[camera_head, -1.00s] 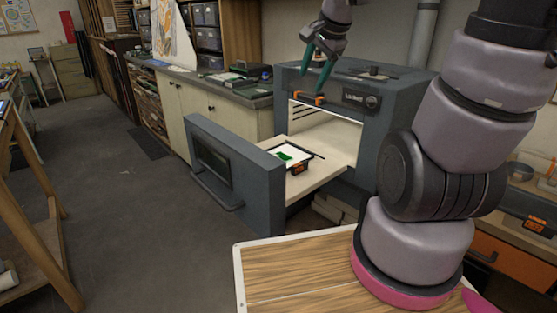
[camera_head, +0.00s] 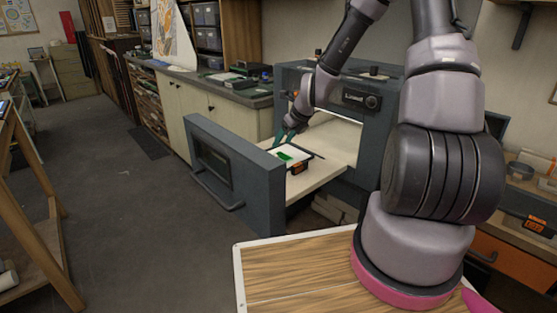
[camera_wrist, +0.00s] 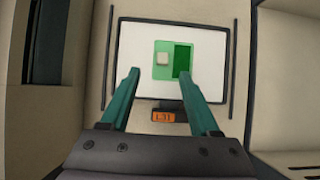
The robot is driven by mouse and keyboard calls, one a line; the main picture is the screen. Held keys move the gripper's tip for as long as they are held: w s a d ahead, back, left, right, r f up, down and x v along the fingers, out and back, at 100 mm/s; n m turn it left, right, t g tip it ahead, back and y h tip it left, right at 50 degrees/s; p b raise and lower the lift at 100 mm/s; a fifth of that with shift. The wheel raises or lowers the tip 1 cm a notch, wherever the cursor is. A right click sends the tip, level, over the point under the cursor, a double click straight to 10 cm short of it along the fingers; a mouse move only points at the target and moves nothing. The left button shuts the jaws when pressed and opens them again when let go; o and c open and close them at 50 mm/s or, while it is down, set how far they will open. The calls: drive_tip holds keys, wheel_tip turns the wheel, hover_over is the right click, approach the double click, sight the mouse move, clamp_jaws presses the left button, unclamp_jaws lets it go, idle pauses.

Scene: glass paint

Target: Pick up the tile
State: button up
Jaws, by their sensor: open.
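The tile (camera_wrist: 162,70) is green, in a lighter and a darker part, with a small pale square piece on the lighter part. It lies on a white board with a dark edge (camera_wrist: 210,37); in the head view the tile (camera_head: 285,156) is small on the same board (camera_head: 297,151). My gripper (camera_wrist: 162,72) is open and empty, its two teal fingers apart and pointing toward the tile in the wrist view. In the head view my gripper (camera_head: 283,138) is low over the far side of the board. The height left between fingertips and tile is hard to tell.
The board rests on the pulled-out shelf (camera_head: 325,176) of a grey kiln-like box (camera_head: 375,75). Its upright door front (camera_head: 232,165) stands at the shelf's left end. A small orange display (camera_wrist: 164,117) sits at the board's near edge.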

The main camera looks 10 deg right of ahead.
sight(275, 155)
drive_tip(key=x, duration=0.8)
drive_tip(key=shift+w+d+f, duration=0.1)
drive_tip(key=shift+w+f, duration=0.1)
drive_tip(key=shift+f, duration=0.2)
clamp_jaws()
